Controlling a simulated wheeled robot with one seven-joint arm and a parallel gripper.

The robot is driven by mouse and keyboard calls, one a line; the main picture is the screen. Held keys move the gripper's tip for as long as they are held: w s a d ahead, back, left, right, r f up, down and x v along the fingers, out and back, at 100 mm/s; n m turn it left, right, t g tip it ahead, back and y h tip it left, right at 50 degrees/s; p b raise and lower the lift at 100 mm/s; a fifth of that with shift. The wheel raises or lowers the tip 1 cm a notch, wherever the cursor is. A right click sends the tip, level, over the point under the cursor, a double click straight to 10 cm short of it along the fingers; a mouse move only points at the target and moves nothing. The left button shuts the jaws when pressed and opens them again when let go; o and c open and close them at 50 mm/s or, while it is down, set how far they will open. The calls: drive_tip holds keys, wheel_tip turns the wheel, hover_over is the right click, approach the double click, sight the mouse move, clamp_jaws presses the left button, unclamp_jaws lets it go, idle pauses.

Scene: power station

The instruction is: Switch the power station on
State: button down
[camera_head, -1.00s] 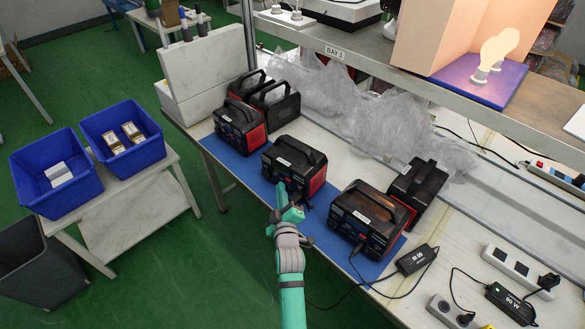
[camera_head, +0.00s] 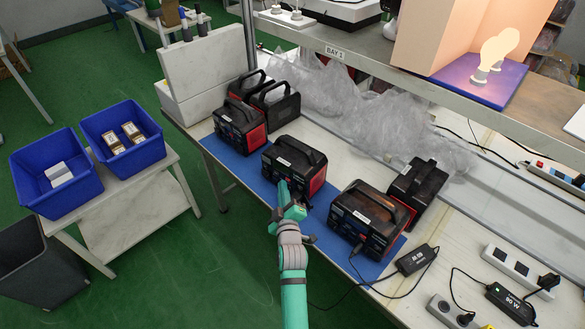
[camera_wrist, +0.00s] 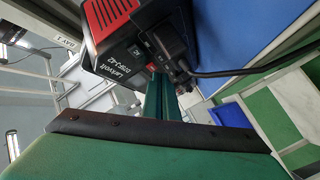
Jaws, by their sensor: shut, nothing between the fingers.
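Several black-and-red power stations stand on the bench. My gripper (camera_head: 284,188) is shut and empty at the front of the middle power station (camera_head: 288,160). In the wrist view, the shut fingers (camera_wrist: 159,88) point at the lower end of a black power station face (camera_wrist: 125,60) with white lettering and a red grille. A small red switch (camera_wrist: 151,67) sits close to the fingertips. I cannot tell if they touch, or whether the switch is on. A black plug (camera_wrist: 172,47) with a cable is beside the switch. My gripper hides part of the middle station's front in the head view.
Another power station (camera_head: 368,218) stands to the right with a cable to a black adapter (camera_head: 416,259). A blue mat (camera_head: 236,167) lies under the front units. Plastic wrap (camera_head: 365,115) lies behind them. A lit bulb (camera_head: 495,52) stands on the shelf. Blue bins (camera_head: 55,200) are at left.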

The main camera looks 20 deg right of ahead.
drive_tip(key=shift+w+d, duration=0.15)
drive_tip(key=shift+d, duration=0.15)
idle(0.4)
drive_tip(key=shift+a, duration=0.15)
drive_tip(key=shift+s+a, duration=0.4)
drive_tip(key=shift+a, duration=0.25)
drive_tip(key=shift+s+a, duration=0.45)
drive_tip(key=shift+a, duration=0.45)
drive_tip(key=shift+s+a, duration=0.45)
drive_tip(key=shift+a, duration=0.4)
drive_tip(key=shift+s+a, duration=0.45)
drive_tip(key=shift+a, duration=0.45)
